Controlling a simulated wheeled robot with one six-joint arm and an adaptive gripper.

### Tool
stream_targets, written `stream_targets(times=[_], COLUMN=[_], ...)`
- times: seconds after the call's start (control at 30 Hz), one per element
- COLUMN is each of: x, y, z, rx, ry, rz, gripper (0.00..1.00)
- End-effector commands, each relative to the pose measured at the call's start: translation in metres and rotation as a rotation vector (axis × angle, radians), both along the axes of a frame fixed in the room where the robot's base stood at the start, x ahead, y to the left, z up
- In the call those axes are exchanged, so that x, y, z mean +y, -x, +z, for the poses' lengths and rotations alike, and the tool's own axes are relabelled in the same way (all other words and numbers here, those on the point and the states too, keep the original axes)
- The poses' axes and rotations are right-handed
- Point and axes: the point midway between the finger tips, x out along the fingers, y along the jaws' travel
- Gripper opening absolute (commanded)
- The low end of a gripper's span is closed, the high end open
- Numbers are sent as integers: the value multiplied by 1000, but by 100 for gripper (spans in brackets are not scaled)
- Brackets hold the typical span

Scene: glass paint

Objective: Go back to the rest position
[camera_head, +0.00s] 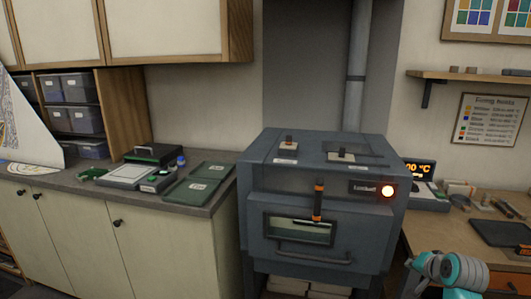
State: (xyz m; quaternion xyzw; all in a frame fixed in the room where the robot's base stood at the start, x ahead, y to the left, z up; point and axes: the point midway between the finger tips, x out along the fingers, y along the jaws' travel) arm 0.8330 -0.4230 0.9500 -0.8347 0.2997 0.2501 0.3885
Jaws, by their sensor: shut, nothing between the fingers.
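Part of my arm shows at the lower right corner, with teal joint caps and pale grey links. An upright black rod with orange bands (318,200) is in front of the window's upper edge. A bar handle (312,254) runs below the window. My arm part appears to the right of the kiln's lower front.
A counter (105,185) at left holds two dark green trays (212,171), a pale flat device (125,175) and a blue-capped bottle (181,161). A wooden bench (450,237) at right holds a dark mat (500,233), tools and a lit temperature display (418,170).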

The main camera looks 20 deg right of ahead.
Motion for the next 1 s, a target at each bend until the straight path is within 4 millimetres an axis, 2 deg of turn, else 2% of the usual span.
stream_targets(times=[0.03, 0.2, 0.37, 0.5, 0.7, 1.0], x=[17, 70, 119, 161, 219, 294], y=[1, 8, 23, 44, 82, 154], z=[-19, -69, -108, -136, -165, -185], rx=[2, -16, -31, -44, -62, -93], ry=[6, 54, 104, 150, 220, 332], rz=[17, 66, 114, 157, 222, 327], gripper=[0, 0, 0, 0, 0, 0])
